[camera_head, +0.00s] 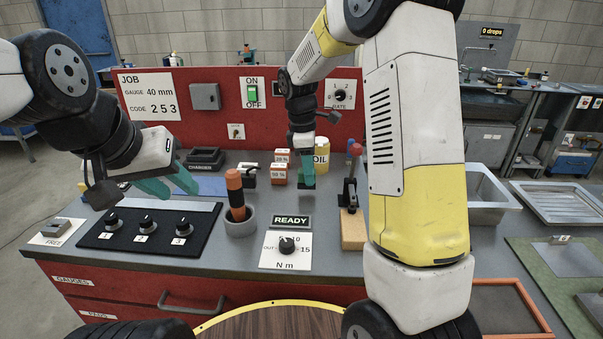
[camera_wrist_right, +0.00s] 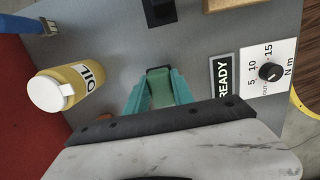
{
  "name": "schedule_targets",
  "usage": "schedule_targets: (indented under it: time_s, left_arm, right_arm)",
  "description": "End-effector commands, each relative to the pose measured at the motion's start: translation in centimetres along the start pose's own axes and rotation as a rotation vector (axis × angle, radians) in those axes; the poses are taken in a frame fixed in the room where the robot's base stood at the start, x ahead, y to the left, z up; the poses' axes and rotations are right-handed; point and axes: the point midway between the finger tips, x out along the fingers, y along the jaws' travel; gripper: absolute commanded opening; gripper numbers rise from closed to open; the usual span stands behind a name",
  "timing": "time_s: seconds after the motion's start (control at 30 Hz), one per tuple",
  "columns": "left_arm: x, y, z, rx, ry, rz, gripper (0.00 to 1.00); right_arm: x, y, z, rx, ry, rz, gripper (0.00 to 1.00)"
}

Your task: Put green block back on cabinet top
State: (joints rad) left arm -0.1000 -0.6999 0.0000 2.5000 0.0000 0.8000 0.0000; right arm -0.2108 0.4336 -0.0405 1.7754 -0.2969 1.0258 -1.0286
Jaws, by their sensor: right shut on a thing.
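A green block (camera_wrist_right: 160,88) sits between the teal fingertips of my right gripper (camera_wrist_right: 158,94) in the right wrist view. That gripper (camera_head: 307,174) is shut on it. In the head view it points down over the grey cabinet top (camera_head: 340,258), behind the READY sign, and its fingers mostly hide the block. I cannot tell whether the block touches the surface. My left gripper (camera_head: 168,184) is open and empty above the left part of the cabinet top.
A yellow OIL can (camera_head: 322,157) stands behind my right gripper; it also shows in the wrist view (camera_wrist_right: 60,90). A lever on a wooden base (camera_head: 352,228) stands to the right. An orange-handled tool (camera_head: 236,192) stands in a grey cup. The knob panel (camera_head: 150,228) is at left.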

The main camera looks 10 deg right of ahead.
Motion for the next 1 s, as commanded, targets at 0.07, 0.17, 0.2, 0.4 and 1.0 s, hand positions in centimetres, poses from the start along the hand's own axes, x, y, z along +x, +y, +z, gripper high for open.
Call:
schedule_targets:
  time_s: [0.07, 0.17, 0.2, 0.4, 1.0]
  left_arm:
    - [0.0, 0.0, 0.0, 0.0, 0.0, 0.0, 0.36]
    - [0.0, 0.0, 0.0, 0.0, 0.0, 0.0, 0.36]
    - [0.0, 0.0, 0.0, 0.0, 0.0, 0.0, 0.36]
    - [0.0, 0.0, 0.0, 0.0, 0.0, 0.0, 0.36]
    - [0.0, 0.0, 0.0, 0.0, 0.0, 0.0, 0.36]
  right_arm:
    - [1.1, -0.1, -0.1, -0.001, -0.003, -0.005, 0.0]
    - [2.5, -0.1, -0.3, -0.001, -0.002, -0.003, 0.0]
    - [2.9, -0.1, -0.3, -0.001, -0.002, -0.003, 0.0]
    - [2.9, -0.1, -0.4, -0.001, -0.001, -0.001, 0.0]
    - [3.1, -0.1, -0.4, 0.0, -0.001, -0.001, 0.51]
